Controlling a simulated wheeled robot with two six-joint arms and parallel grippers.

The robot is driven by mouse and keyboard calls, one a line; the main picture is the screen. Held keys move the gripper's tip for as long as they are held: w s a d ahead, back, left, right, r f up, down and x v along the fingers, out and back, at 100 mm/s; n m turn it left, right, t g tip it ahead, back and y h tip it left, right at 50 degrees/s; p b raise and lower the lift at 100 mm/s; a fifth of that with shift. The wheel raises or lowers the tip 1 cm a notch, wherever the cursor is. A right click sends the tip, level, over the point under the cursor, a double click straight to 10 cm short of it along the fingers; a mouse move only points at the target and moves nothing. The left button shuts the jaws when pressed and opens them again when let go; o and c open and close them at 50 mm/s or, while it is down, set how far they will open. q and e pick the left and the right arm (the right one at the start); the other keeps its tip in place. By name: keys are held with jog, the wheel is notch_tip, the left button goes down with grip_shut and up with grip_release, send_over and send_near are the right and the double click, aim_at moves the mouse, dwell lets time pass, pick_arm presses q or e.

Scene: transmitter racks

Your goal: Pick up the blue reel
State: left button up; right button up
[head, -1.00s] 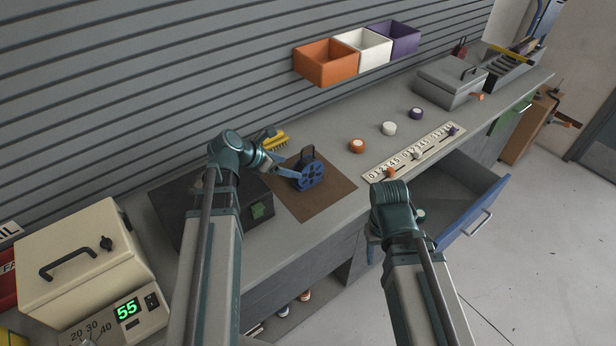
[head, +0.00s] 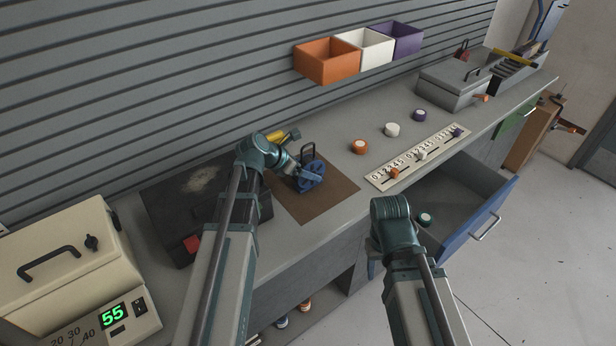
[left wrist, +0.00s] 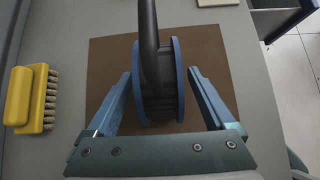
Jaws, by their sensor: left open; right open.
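The blue reel (head: 313,174) stands upright on a brown mat (head: 338,192) on the bench, with a dark handle rising above it. My left gripper (head: 298,176) is at the reel. In the left wrist view the reel (left wrist: 141,100) stands between the two open blue fingers (left wrist: 158,74), with a visible gap on each side. The dark handle runs up out of the top of that view. My right gripper (head: 374,256) hangs low in front of the bench, near the open drawer, away from the reel. Its fingers are mostly hidden behind its wrist.
A yellow brush (left wrist: 32,98) lies left of the mat in the wrist view. A dark box (head: 165,205) stands left of the mat in the head view. A slider panel (head: 405,170) and several knobs lie to the right. The blue-fronted drawer (head: 480,222) sticks out.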

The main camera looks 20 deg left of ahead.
pick_arm(q)
jog(key=shift+w+d+f, duration=0.2)
jog(key=shift+w+f, duration=0.05)
jog(key=shift+f, duration=0.2)
jog(key=shift+r, duration=0.15)
jog(key=shift+c, duration=0.6)
grip_shut()
